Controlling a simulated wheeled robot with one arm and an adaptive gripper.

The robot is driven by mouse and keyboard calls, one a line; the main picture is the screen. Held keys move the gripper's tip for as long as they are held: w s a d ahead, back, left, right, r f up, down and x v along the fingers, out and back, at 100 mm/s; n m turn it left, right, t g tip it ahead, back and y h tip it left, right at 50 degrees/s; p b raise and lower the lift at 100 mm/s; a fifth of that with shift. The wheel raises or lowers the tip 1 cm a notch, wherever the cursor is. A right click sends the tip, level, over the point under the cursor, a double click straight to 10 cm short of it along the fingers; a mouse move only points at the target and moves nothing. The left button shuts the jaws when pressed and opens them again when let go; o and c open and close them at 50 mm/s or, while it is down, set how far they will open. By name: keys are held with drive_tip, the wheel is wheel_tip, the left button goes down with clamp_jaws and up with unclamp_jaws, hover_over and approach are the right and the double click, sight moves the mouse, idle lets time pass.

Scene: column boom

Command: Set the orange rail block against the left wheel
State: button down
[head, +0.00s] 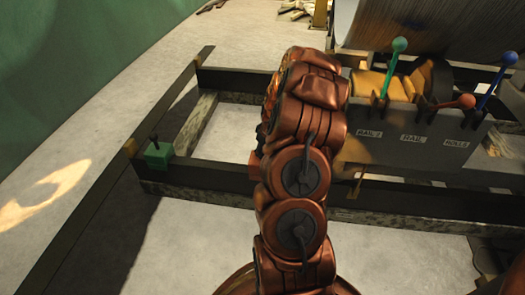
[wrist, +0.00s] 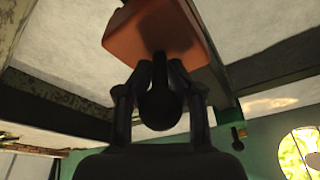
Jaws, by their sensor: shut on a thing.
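The orange rail block (wrist: 160,35) fills the top middle of the wrist view. A dark grip with a rounded knob (wrist: 160,105) stands out from it. My gripper (wrist: 160,75) is shut on this grip, its black fingers on both sides. I cannot tell whether the block touches a rail. I cannot make out the left wheel in either view.
A green block (head: 158,152) with a black grip sits on the rail corner at the left; it also shows in the wrist view (wrist: 224,116). A grey console (head: 415,148) with green, red and blue levers stands right of my arm. Pale floor lies open between the rails.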

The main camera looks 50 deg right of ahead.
drive_tip(key=shift+f, duration=0.55)
idle(0.4)
drive_tip(key=c, duration=0.7)
unclamp_jaws()
drive_tip(key=shift+o, duration=0.2)
drive_tip(key=v, duration=1.2)
